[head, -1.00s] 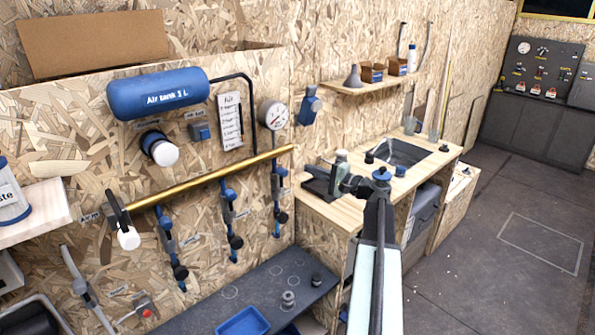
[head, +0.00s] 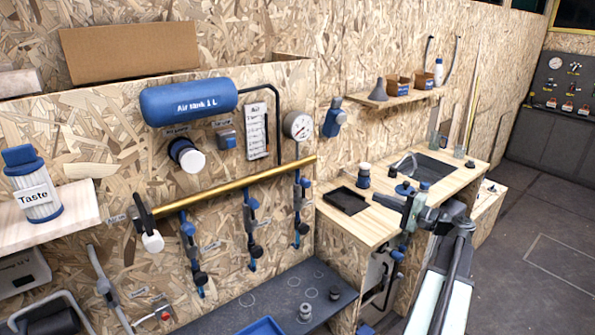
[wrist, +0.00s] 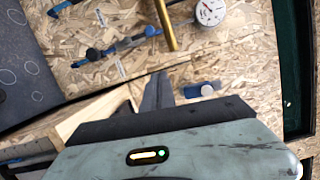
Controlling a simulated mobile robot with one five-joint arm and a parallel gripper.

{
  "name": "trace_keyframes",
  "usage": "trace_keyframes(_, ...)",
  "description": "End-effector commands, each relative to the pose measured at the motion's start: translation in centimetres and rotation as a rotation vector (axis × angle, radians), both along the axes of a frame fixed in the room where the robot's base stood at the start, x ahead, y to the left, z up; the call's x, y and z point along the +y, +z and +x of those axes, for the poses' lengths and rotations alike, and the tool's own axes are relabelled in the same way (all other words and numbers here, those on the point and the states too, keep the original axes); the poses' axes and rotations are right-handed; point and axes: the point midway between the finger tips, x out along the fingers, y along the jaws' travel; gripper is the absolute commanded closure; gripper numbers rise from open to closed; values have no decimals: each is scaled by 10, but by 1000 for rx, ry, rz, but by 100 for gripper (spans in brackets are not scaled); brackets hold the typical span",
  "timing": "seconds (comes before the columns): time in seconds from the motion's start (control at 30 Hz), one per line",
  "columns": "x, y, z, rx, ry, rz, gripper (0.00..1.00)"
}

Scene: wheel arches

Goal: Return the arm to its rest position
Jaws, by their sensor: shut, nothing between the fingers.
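My arm rises from the lower right of the head view and bends at an elbow (head: 465,226), with its forearm (head: 415,208) folded back to the left in front of the wooden counter. In the wrist view my gripper (wrist: 158,92) shows as two dark fingers close together, with nothing between them. They point toward the chipboard wall, apart from the brass pipe. In the head view the fingertips are hard to make out against the counter's front.
The wooden counter (head: 352,222) with a black tray (head: 345,201) and sink (head: 425,168) stands close behind my arm. The wall carries a brass pipe (head: 240,187), hanging valves, a gauge (head: 298,125) and a blue air tank (head: 188,101). Open floor (head: 530,215) lies to the right.

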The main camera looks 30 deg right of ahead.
Motion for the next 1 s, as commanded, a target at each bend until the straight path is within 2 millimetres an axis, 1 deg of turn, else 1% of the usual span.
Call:
trace_keyframes(0.07,1,0,1,2,2,-1,100)
trace_keyframes(0.13,10,-5,8,17,18,-10,100)
trace_keyframes(0.17,19,-9,14,33,33,-18,100)
trace_keyframes(0.23,50,-24,33,89,87,-52,100)
trace_keyframes(0.27,68,-34,44,123,119,-75,100)
trace_keyframes(0.3,95,-48,57,172,167,-110,100)
trace_keyframes(0.37,140,-72,76,255,249,-175,100)
trace_keyframes(0.4,171,-88,86,310,304,-223,100)
trace_keyframes(0.47,218,-113,96,392,392,-305,100)
trace_keyframes(0.5,250,-129,100,448,452,-368,100)
trace_keyframes(0.53,273,-142,101,489,499,-420,100)
trace_keyframes(0.57,297,-154,101,530,546,-476,100)
trace_keyframes(0.6,327,-170,99,584,609,-556,100)
trace_keyframes(0.67,367,-192,92,657,698,-681,100)
trace_keyframes(0.7,390,-204,86,702,754,-770,100)
trace_keyframes(0.8,438,-228,67,794,876,-998,100)
trace_keyframes(0.9,468,-239,52,853,957,-1201,100)
trace_keyframes(1.0,484,-243,42,885,1000,-1344,100)
